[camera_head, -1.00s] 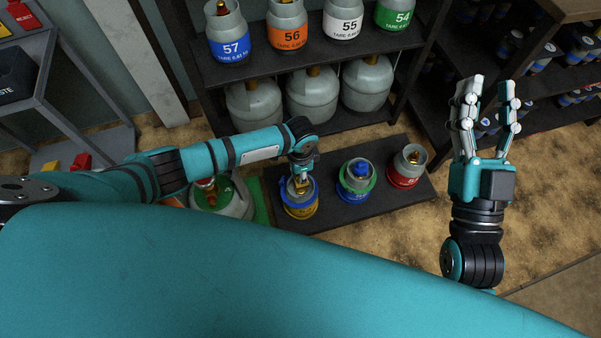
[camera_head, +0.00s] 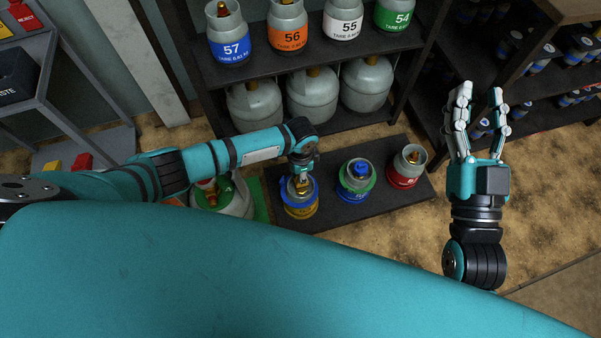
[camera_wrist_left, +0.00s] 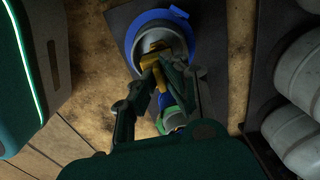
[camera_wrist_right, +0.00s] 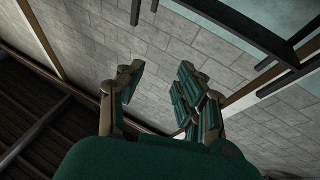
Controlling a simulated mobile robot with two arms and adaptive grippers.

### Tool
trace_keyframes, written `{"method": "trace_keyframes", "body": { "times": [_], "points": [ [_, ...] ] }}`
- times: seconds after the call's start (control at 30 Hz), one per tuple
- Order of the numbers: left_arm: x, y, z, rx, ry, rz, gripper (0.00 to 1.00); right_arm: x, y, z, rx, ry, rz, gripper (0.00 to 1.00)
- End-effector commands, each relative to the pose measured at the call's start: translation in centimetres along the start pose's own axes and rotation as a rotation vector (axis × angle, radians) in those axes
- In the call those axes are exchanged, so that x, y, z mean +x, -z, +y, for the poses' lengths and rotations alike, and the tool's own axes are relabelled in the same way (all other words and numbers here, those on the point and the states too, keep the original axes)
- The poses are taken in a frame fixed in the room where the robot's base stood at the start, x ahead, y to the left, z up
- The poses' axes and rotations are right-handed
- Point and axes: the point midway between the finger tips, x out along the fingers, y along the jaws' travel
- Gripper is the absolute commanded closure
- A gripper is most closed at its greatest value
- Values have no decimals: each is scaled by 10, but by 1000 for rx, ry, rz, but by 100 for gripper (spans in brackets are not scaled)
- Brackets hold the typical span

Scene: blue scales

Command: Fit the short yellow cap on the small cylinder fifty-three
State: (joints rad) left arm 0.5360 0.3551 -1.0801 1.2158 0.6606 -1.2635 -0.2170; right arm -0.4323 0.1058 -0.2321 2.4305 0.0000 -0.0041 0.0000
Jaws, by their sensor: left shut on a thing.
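A small grey cylinder with a yellow label and a blue collar (camera_head: 301,210) stands at the left end of a low dark platform. Its number cannot be read. My left gripper (camera_head: 301,176) points down over its top. In the left wrist view the left gripper (camera_wrist_left: 158,68) is shut on the yellow cap (camera_wrist_left: 153,46), at the opening inside the blue collar (camera_wrist_left: 181,22). The fingers hide part of the cap, and I cannot tell whether it is seated. My right gripper (camera_head: 477,105) is open and empty, raised to the right of the platform; its spread fingers show in the right wrist view (camera_wrist_right: 160,90).
On the dark platform (camera_head: 335,212), a cylinder with a green collar and blue top (camera_head: 356,181) and a red-labelled cylinder (camera_head: 406,168) stand to the right. A shelf (camera_head: 330,50) with several cylinders is behind.

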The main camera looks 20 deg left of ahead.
Motion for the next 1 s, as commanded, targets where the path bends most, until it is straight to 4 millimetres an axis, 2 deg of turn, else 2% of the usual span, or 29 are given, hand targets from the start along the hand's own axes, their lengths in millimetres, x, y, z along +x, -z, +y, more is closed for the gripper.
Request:
{"method": "trace_keyframes", "body": {
  "times": [0.43,1.0],
  "points": [
    [0,0,0,0,0,0,100,0,1,0,1,1,0,64],
    [0,0,0,0,-1,0,100,-3,-20,1,-2,-3,-112,64]
  ]
}}
